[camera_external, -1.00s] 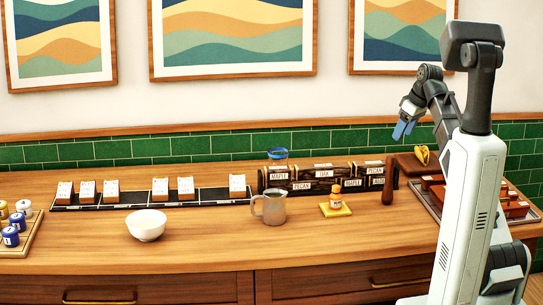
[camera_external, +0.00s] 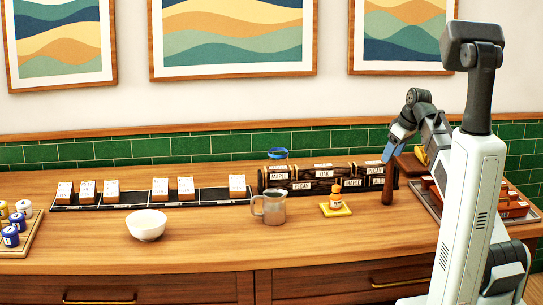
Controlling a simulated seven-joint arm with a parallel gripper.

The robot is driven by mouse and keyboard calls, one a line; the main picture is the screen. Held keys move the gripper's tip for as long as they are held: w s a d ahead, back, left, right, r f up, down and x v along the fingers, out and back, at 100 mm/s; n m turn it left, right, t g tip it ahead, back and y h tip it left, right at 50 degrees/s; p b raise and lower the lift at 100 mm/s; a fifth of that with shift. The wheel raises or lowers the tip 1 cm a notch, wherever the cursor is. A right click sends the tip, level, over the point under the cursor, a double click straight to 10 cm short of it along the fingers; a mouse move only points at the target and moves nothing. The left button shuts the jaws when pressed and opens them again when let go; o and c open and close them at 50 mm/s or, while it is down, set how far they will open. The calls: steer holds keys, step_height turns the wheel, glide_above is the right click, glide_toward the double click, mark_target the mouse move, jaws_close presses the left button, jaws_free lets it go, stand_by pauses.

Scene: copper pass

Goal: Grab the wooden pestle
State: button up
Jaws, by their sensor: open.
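The wooden pestle (camera_external: 387,186) is dark brown and stands upright on the counter, right of the small bottle and in front of the labelled boxes. My gripper (camera_external: 387,158), with blue fingers, points down at the pestle's top. The fingers overlap the upper end of the pestle in this view. The gripper is open. I cannot tell whether the fingers are around the pestle or in front of it, or whether they touch it.
Labelled dark boxes (camera_external: 318,176) stand close behind the pestle. A small orange bottle (camera_external: 335,201) on a yellow coaster is to its left, then a grey pitcher (camera_external: 271,208). A tray (camera_external: 525,218) with reddish blocks is at right. The front counter is clear.

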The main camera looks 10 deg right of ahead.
mark_target(389, 180)
steer(key=shift+x, duration=2.5)
steer(key=shift+s+d, duration=0.1)
steer(key=shift+s, duration=0.05)
jaws_close()
